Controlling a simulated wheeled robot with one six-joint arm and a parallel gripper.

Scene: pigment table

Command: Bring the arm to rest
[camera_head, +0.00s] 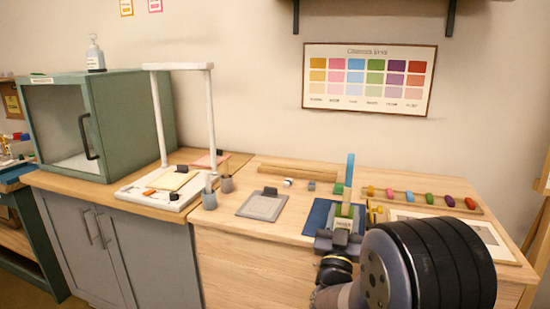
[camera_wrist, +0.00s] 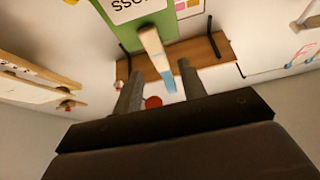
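My gripper (camera_head: 338,240) is over the front of the right-hand table, in front of a blue mat (camera_head: 318,214). In the wrist view its two grey fingers (camera_wrist: 160,70) stand apart with gaps beside what shows between them. That is a pale wooden bar with a blue end (camera_wrist: 167,82), beyond or between the fingers, touching neither visibly. A green labelled thing (camera_wrist: 183,10) shows behind it. In the head view a blue upright stick (camera_head: 349,172) rises near a green piece (camera_head: 356,212). My dark arm hides the table's front right.
A rack of coloured pieces (camera_head: 408,202) and a framed sheet (camera_head: 490,238) lie at right. A grey tray (camera_head: 262,205), cups (camera_head: 209,199) and a white frame stand (camera_head: 211,120) are at left, near a green cabinet (camera_head: 150,115). A wall shelf (camera_wrist: 205,50) shows in the wrist view.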

